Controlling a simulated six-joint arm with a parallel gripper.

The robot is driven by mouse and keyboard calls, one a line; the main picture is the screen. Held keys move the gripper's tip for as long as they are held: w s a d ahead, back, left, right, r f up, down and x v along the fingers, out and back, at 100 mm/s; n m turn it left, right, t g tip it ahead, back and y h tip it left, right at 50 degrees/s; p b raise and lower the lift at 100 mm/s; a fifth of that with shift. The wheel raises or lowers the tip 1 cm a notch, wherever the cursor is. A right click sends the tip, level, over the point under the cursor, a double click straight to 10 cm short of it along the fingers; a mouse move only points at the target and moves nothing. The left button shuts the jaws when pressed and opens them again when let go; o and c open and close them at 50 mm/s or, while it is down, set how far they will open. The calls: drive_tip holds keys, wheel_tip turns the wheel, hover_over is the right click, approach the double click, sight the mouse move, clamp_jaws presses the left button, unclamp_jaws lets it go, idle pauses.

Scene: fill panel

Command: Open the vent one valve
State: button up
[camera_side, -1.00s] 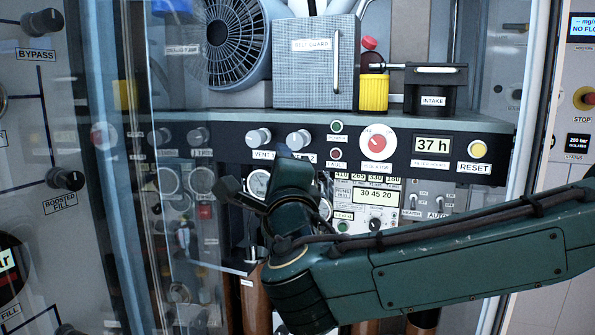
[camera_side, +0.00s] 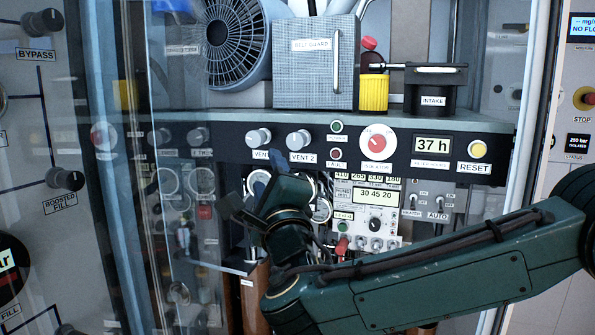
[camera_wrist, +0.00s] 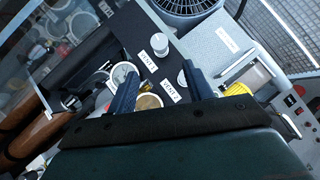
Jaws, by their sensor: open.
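The vent one valve (camera_side: 258,138) is a silver round knob on the dark panel strip, its label partly covered in the side view. In the wrist view the vent one knob (camera_wrist: 160,44) lies ahead of the fingertips, its VENT 1 label just below it. The vent two knob (camera_side: 299,140) is to its right in the side view; the right finger partly hides it in the wrist view. My gripper (camera_side: 246,190) is open and empty, below the vent one knob in the side view. In the wrist view my gripper (camera_wrist: 160,68) has its two fingers spread, apart from the vent one knob.
A clear door (camera_side: 180,240) stands left of the panel. The belt guard box (camera_side: 316,75) and fan (camera_side: 228,40) are above the knobs. Gauges (camera_side: 320,208), a red selector (camera_side: 377,142) and switches (camera_side: 376,243) lie around and below. A yellow cylinder (camera_side: 373,93) is at upper right.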

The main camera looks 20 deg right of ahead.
sight(258, 142)
drive_tip(key=shift+x, duration=5.75)
drive_tip(key=shift+r, duration=0.1)
drive_tip(key=c, duration=1)
drive_tip(key=shift+o, duration=0.2)
drive_tip(key=shift+n+g+y, duration=0.3)
drive_tip(key=shift+n+y, duration=0.1)
drive_tip(key=shift+n, duration=0.3)
drive_tip(key=o, duration=1)
drive_tip(key=shift+c, duration=0.2)
